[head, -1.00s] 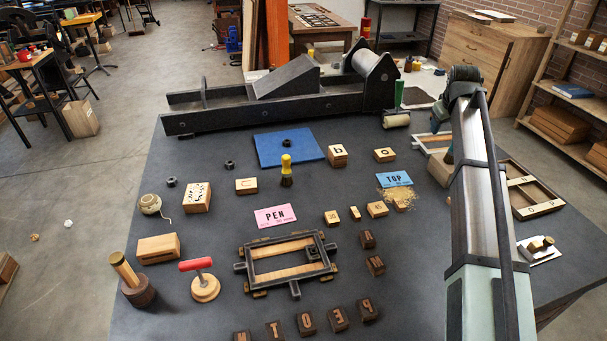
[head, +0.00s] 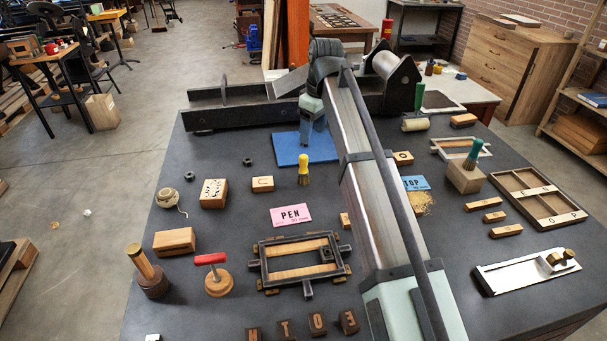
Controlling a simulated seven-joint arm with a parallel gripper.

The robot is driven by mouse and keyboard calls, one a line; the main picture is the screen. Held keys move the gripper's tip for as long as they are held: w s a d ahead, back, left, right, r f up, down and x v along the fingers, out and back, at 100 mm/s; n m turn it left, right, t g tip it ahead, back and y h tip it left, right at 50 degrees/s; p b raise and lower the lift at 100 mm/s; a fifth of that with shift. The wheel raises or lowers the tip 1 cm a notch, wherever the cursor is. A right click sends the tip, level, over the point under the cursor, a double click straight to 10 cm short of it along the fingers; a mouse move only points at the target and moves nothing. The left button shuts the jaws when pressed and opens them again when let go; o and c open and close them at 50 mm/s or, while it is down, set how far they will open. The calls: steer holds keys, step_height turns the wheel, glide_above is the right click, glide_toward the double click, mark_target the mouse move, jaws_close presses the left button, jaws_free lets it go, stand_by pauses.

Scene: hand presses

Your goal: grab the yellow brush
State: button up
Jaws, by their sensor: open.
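The yellow brush (head: 303,171) stands upright on the dark table top, yellow handle up and dark base down. It is just in front of a blue mat (head: 285,148) and behind the pink PEN card (head: 290,216). My gripper (head: 305,142) points down above the blue mat, just behind and above the brush in the picture. It is open and holds nothing that I can see. Its fingers are small here, and the exact gap to the brush cannot be told.
My arm hides part of the table right of the brush. A wooden block (head: 263,184) is to its left. A metal frame (head: 300,265) lies in front. A long black press (head: 230,108) stands behind. A green-handled brush (head: 473,152) stands at the right.

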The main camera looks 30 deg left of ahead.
mark_target(306, 156)
steer(key=f, duration=0.2)
steer(key=a+f, duration=0.1)
steer(key=f, duration=0.5)
steer(key=shift+s+a+f, duration=0.2)
steer(key=shift+s+a, duration=0.1)
steer(key=shift+s+a+f, duration=0.1)
steer(key=shift+a+f, duration=0.05)
steer(key=shift+f, duration=0.7)
steer(key=shift+s+a+f, duration=0.1)
steer(key=shift+a+f, duration=0.05)
steer(key=shift+f, duration=0.75)
steer(key=shift+s+a+f, duration=0.1)
steer(key=shift+a+f, duration=0.05)
steer(key=shift+f, duration=0.7)
steer(key=shift+w, duration=0.1)
jaws_close()
